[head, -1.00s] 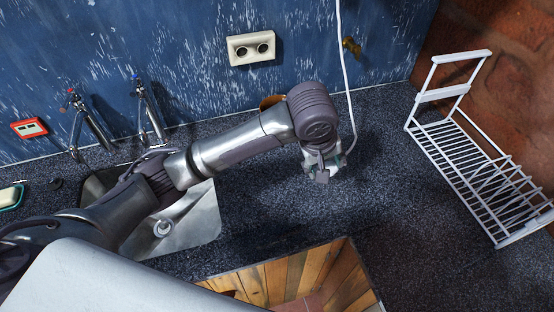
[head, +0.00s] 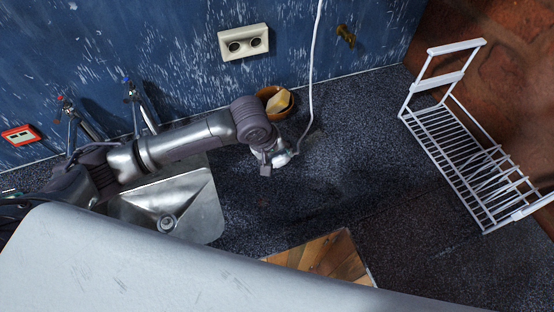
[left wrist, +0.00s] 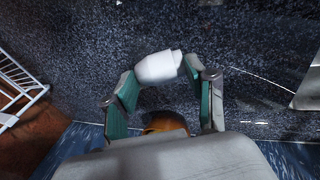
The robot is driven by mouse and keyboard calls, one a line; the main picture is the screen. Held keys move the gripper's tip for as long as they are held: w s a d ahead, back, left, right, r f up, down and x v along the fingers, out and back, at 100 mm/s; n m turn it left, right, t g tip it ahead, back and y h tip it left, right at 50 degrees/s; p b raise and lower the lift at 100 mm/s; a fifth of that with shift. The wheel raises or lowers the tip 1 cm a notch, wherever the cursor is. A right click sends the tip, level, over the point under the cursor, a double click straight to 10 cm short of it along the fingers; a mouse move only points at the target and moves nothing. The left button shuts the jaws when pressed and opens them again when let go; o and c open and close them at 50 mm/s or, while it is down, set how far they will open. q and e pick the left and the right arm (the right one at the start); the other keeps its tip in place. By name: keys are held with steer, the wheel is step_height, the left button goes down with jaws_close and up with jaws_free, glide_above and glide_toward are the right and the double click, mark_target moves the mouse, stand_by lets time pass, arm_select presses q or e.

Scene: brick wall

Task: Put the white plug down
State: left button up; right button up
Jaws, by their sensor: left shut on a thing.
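The white plug (head: 282,160) is in my left gripper (head: 273,163), low over the dark speckled counter, right of the sink. Its white cord (head: 312,80) runs up from it in front of the blue wall. In the left wrist view the plug (left wrist: 158,67) sits between the green-padded fingertips of the left gripper (left wrist: 160,80), which is shut on it. I cannot tell whether the plug touches the counter (head: 340,180). My right gripper is not in view.
A brown bowl (head: 286,110) with a pale thing in it stands just behind my gripper. A steel sink (head: 200,210) with taps is at left, a white wire rack (head: 470,165) at right. A cream socket (head: 243,43) is on the wall. The counter between bowl and rack is clear.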

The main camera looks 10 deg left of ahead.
mark_target(274, 162)
arm_select(q)
step_height(274, 162, down, 3)
steer(key=shift+s+f+p, duration=0.1)
steer(key=shift+f+p, duration=0.05)
steer(key=shift+p, duration=0.3)
steer(key=shift+f, duration=0.7)
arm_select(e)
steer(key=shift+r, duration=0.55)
arm_select(q)
steer(key=o, duration=1.3)
steer(key=shift+c, duration=0.2)
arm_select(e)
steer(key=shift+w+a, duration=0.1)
arm_select(q)
steer(key=shift+r, duration=0.1)
